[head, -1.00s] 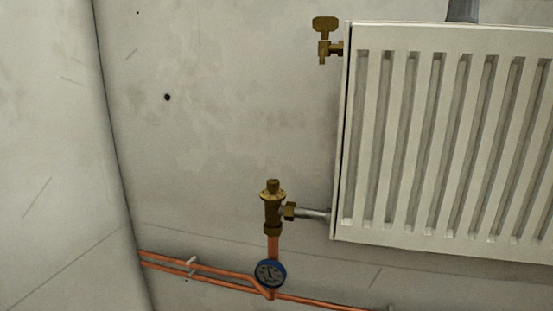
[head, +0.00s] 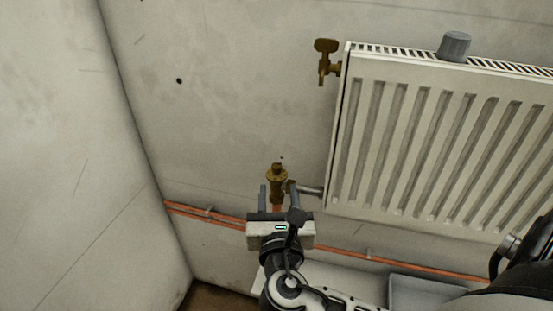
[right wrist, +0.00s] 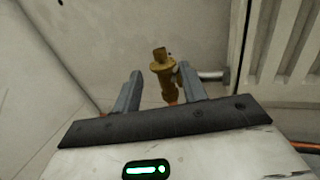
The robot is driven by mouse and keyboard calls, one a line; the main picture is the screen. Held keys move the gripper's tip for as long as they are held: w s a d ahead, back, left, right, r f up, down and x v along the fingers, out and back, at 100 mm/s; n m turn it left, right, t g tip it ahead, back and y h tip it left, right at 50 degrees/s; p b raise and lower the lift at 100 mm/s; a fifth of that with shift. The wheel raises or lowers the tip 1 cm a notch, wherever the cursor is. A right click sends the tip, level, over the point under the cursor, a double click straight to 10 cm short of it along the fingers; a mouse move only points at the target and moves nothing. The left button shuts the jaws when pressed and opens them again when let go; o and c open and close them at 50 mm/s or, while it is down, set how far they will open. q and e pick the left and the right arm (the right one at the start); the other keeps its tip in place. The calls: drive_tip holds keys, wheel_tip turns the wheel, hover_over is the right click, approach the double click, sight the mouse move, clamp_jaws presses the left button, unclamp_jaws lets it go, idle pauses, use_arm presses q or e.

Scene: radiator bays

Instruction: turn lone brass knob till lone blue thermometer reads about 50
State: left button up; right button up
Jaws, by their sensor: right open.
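The brass valve with its small knob on top (head: 277,173) stands upright at the radiator's lower left corner, on a copper pipe. It also shows in the right wrist view (right wrist: 162,68). My right gripper (head: 278,188) is open, its two fingers pointing up towards the valve, one on each side of it in the picture. In the right wrist view the valve appears between the open fingers (right wrist: 158,74), seemingly beyond them; I cannot tell the exact gap. My left gripper is not in view.
The white radiator (head: 430,140) fills the right side. A brass wing key (head: 326,57) sits at its upper left corner and a grey cap (head: 454,47) on top. Copper pipes (head: 345,254) run low along the wall. The wall left of the valve is clear.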

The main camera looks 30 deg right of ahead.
sight(277, 171)
drive_tip(key=x, duration=1)
drive_tip(key=shift+w+d, duration=0.1)
drive_tip(key=shift+w, duration=0.1)
clamp_jaws()
